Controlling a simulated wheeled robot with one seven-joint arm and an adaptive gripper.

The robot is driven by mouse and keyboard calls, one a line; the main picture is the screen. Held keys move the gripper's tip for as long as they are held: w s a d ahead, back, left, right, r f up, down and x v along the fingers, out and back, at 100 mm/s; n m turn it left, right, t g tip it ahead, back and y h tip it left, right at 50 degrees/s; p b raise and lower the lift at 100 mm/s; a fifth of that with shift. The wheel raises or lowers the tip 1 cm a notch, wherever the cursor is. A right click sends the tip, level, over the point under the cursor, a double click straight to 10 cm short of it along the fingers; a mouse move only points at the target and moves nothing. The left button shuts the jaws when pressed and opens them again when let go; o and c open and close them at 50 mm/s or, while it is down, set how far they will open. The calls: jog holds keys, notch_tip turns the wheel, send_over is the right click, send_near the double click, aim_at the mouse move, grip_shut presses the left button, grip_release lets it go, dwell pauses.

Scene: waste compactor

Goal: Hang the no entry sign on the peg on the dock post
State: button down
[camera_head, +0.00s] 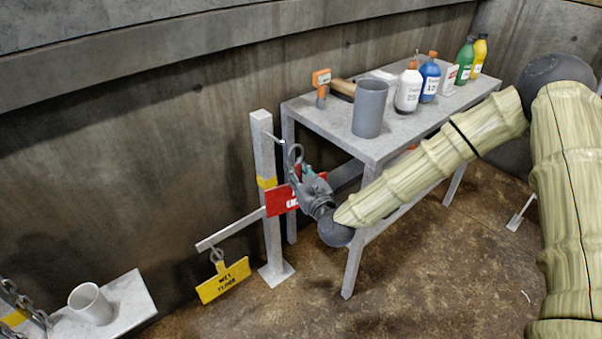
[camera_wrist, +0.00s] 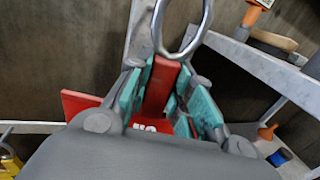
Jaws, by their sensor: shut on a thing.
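The red no entry sign (camera_head: 281,200) is held in my gripper (camera_head: 308,175), in front of the dock post (camera_head: 264,157). In the wrist view the sign (camera_wrist: 84,104) extends to the left behind the fingers, and its red neck (camera_wrist: 159,86) sits between the teal finger pads of my gripper (camera_wrist: 168,92). A metal ring (camera_wrist: 155,30) stands up from the sign's neck. In the head view the ring (camera_head: 294,151) is close to the peg (camera_head: 275,138) near the post's top. I cannot tell whether the peg is inside the ring.
A yellow wet floor sign (camera_head: 224,281) hangs from the post's side arm (camera_head: 230,229). A grey table (camera_head: 322,120) right of the post carries a grey cup (camera_head: 370,107), bottles and tools. A white cup (camera_head: 90,304) stands on a low ledge (camera_head: 130,296) at lower left.

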jog(key=shift+w+a+f+b, duration=0.3)
jog(key=shift+w+a, duration=0.6)
jog(key=shift+w, duration=0.35)
jog(key=shift+w+a+f+b, duration=0.3)
jog(key=shift+w+a, duration=0.55)
jog(key=shift+w, duration=0.35)
jog(key=shift+w+a+f+b, duration=0.3)
jog(key=shift+w+a, duration=0.6)
jog(key=shift+w, duration=0.35)
jog(key=c, duration=1.2)
grip_release()
